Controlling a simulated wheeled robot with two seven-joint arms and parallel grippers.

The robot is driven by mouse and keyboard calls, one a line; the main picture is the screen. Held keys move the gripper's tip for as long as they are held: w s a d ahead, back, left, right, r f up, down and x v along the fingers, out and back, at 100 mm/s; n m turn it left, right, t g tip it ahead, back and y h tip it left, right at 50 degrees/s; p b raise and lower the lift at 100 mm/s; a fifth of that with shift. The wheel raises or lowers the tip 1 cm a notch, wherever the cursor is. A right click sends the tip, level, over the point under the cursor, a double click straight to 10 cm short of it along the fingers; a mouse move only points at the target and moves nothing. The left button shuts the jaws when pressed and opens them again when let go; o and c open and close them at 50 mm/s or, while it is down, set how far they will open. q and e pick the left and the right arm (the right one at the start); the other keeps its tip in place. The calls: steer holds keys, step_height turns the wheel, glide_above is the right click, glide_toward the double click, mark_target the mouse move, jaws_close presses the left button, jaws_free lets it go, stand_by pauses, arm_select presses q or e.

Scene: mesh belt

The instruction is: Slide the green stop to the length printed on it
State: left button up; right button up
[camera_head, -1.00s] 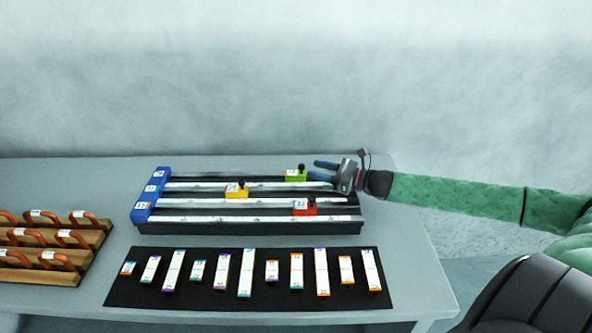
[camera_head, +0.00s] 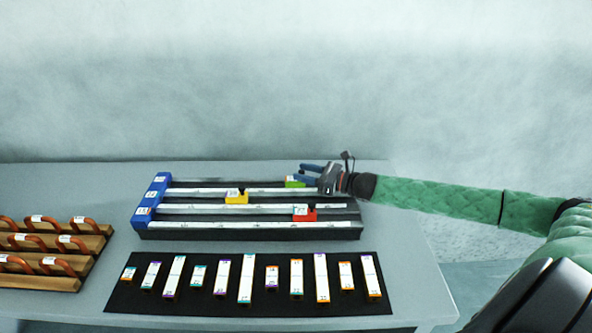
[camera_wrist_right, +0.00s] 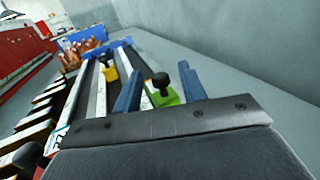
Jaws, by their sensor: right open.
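The green stop (camera_head: 294,183) sits toward the right end of the farthest rail of the black track board (camera_head: 250,234). My right gripper (camera_head: 308,174) is open at the stop and partly hides it in the head view. In the right wrist view, the green stop (camera_wrist_right: 165,96) with its black knob (camera_wrist_right: 160,80) lies between the two blue fingers (camera_wrist_right: 162,92). I cannot tell whether a finger touches it. The number on the stop is not readable. My left gripper is not in view.
A yellow stop (camera_head: 236,197) and a red stop (camera_head: 304,213) sit on nearer rails. Blue numbered end blocks (camera_head: 152,200) close the left end. A black mat (camera_head: 120,296) with several white strips lies in front. Wooden racks (camera_head: 40,284) stand at left.

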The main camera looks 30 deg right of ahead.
steer(key=shift+x, duration=1.1)
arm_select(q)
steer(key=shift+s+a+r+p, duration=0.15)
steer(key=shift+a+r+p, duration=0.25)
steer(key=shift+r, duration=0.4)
arm_select(e)
steer(key=shift+w+a, duration=0.3)
steer(key=shift+w, duration=0.05)
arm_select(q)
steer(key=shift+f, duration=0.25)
arm_select(e)
jaws_close()
